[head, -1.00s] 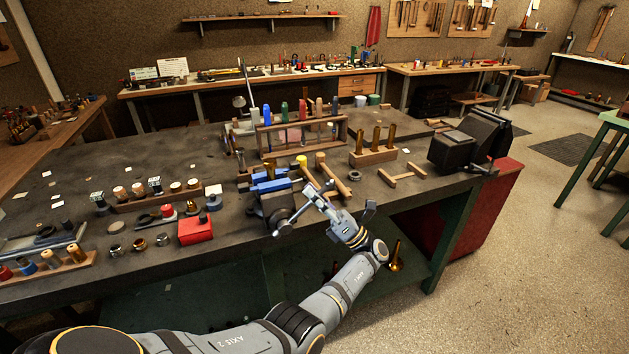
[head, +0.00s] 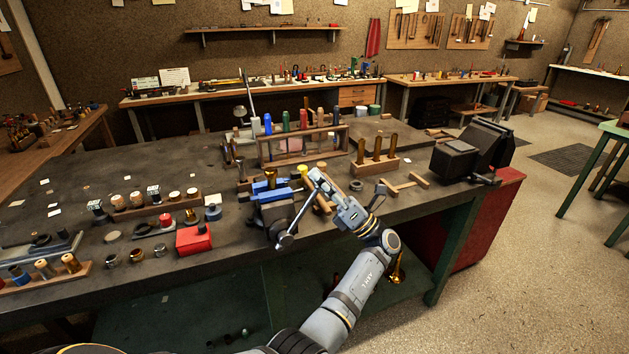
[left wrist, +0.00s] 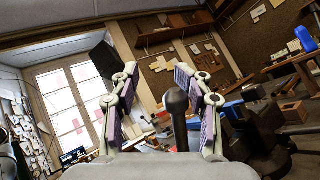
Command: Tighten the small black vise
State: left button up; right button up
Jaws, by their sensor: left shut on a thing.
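The small black vise (head: 276,214) stands at the front edge of the dark workbench in the head view, with blue jaw pads (head: 284,186) on top. A small brass piece (head: 271,177) shows between or just behind the pads; I cannot tell if it is clamped. The vise's steel handle bar (head: 294,228) slants up to the right across its front. My left gripper (head: 314,182) is shut on the handle's upper end. In the left wrist view, the dark handle end (left wrist: 177,104) stands between the fingers of my left gripper (left wrist: 160,100). My right gripper is out of view.
A red box (head: 194,239) is left of the vise. A wooden mallet and a tool rack (head: 302,146) stand behind it. A wooden block with brass pegs (head: 374,164) and a larger black vise (head: 470,150) are to the right. Open floor lies in front.

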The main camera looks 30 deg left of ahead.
pick_arm(q)
jog(key=w+d+f+b, duration=0.2)
jog(key=d+f+b, duration=0.2)
jog(key=d+b, duration=0.6)
jog(key=shift+f+g, duration=0.3)
jog(key=shift+f, duration=0.1)
jog(key=shift+s, duration=0.1)
dwell(0.3)
